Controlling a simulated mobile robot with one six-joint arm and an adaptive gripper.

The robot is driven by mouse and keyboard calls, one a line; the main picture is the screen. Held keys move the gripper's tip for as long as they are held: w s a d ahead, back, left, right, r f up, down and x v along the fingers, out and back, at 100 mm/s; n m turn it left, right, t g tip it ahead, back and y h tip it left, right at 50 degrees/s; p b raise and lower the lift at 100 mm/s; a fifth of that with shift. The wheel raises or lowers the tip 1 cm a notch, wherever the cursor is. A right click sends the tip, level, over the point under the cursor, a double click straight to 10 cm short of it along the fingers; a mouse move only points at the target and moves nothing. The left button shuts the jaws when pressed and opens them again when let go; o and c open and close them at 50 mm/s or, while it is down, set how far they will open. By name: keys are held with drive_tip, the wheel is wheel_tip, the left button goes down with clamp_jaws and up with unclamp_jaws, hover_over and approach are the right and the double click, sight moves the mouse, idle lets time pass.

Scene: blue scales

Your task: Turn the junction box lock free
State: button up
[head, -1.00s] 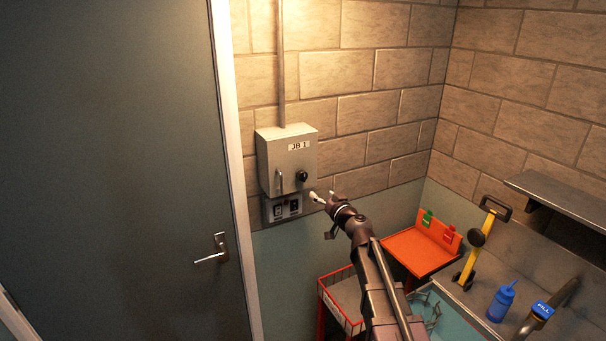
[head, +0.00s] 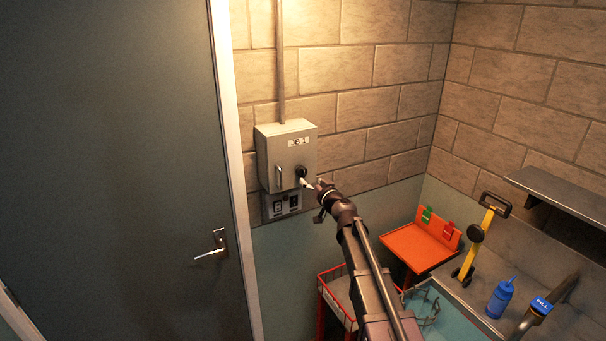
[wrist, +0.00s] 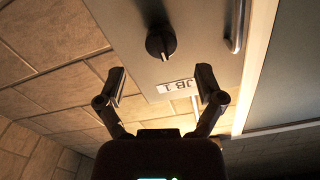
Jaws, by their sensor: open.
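The junction box (head: 270,155) is a grey wall cabinet labelled JB 1, with its door closed. Its lock is a round black knob (head: 301,171) on the right of the door, with a handle (head: 279,178) to the left. In the wrist view the picture is turned over; the knob (wrist: 161,42) shows a raised grip bar and lies beyond the fingertips. My gripper (wrist: 160,78) is open and empty, its fingers spread to either side below the knob. In the head view my gripper (head: 307,184) is just in front of and below the knob; contact is not visible.
A small switch panel (head: 282,204) is under the box, and a conduit (head: 281,60) rises above it. The grey door (head: 110,160) with a lever handle is at left. An orange tray (head: 415,248), a red-framed cart (head: 322,300) and a sink counter are at lower right.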

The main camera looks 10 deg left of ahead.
sight(304, 175)
drive_tip(key=x, duration=0.7)
drive_tip(key=shift+w+a, duration=0.1)
